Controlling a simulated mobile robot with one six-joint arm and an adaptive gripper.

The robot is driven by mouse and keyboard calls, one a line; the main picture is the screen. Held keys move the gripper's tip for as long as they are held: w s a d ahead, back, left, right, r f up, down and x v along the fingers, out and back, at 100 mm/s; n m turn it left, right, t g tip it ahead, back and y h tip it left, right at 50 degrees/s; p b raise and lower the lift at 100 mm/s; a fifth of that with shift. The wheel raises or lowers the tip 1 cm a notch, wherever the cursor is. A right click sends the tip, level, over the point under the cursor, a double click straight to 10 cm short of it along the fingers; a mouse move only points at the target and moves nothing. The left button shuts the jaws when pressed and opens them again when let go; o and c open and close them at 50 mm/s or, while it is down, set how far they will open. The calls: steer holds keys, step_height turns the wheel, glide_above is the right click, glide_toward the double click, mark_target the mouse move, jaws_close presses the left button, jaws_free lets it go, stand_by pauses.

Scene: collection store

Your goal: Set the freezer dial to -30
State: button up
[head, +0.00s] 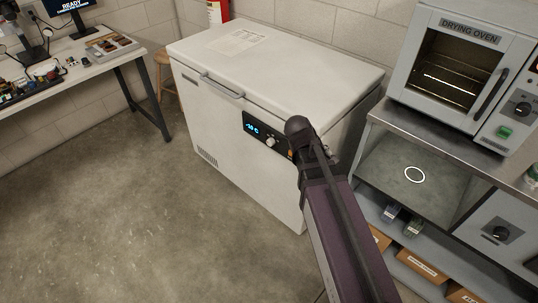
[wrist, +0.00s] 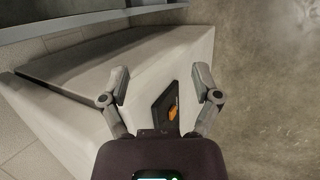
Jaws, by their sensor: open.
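The white chest freezer (head: 235,125) stands against the wall in the head view. Its dark control panel (head: 257,128) has a blue display (head: 252,128), which seems to read about -10 but is too small to be sure. The round dial (head: 270,142) sits right of the display, with an orange switch (head: 291,154) further right. In the wrist view my gripper (wrist: 162,84) is open and empty. Between and beyond its fingers are the panel's end and the orange switch (wrist: 173,113). I cannot make out the dial there. In the head view my arm hides the gripper's fingers.
A bench with a drying oven (head: 450,65) stands close to the freezer's right, with boxes (head: 422,266) on its lower shelf. A worktable (head: 75,62) and a wooden stool (head: 165,78) are to the left. The concrete floor in front is clear.

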steer(key=w+a+f+n+t+h+b, duration=0.35)
steer(key=a+f+n+b, duration=0.2)
steer(key=b, duration=0.25)
steer(key=n+t+h+b, duration=0.2)
steer(key=n+t+b, duration=0.7)
steer(key=n+b, duration=0.75)
glide_toward(269, 143)
steer(key=s+a+m+b, duration=0.2)
steer(key=s+a, duration=0.1)
steer(key=shift+s+r+m+g, duration=0.1)
steer(key=shift+s+m+g, duration=0.15)
steer(key=shift+m, duration=0.15)
steer(key=shift+w+d, duration=0.1)
steer(key=x, duration=1.3)
steer(key=shift+w+d, duration=0.2)
steer(key=shift+w, duration=0.1)
